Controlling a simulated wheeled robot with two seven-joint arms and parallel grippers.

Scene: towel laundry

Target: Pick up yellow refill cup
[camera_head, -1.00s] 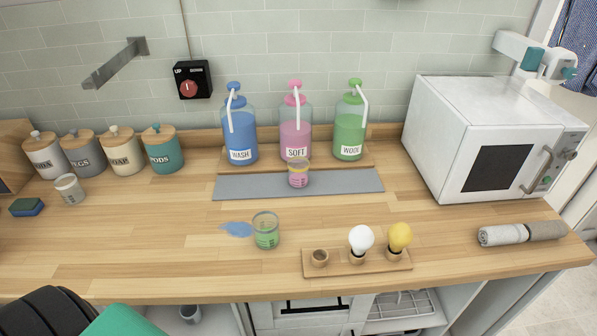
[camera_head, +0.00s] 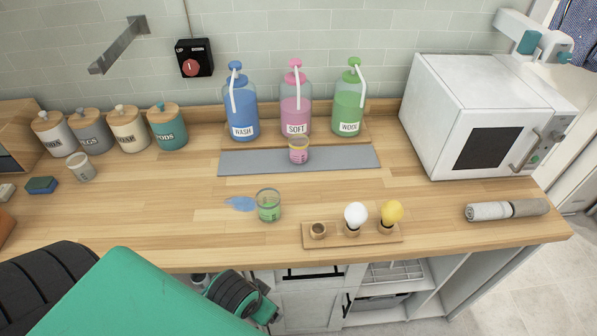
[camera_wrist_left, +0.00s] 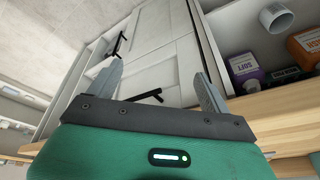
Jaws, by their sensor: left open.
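My right gripper is not in view.
A wooden holder (camera_head: 370,238) bears a white and a yellow bulb-shaped item. A pale cup (camera_head: 81,167) stands left. A microwave (camera_head: 480,125) fills the right.

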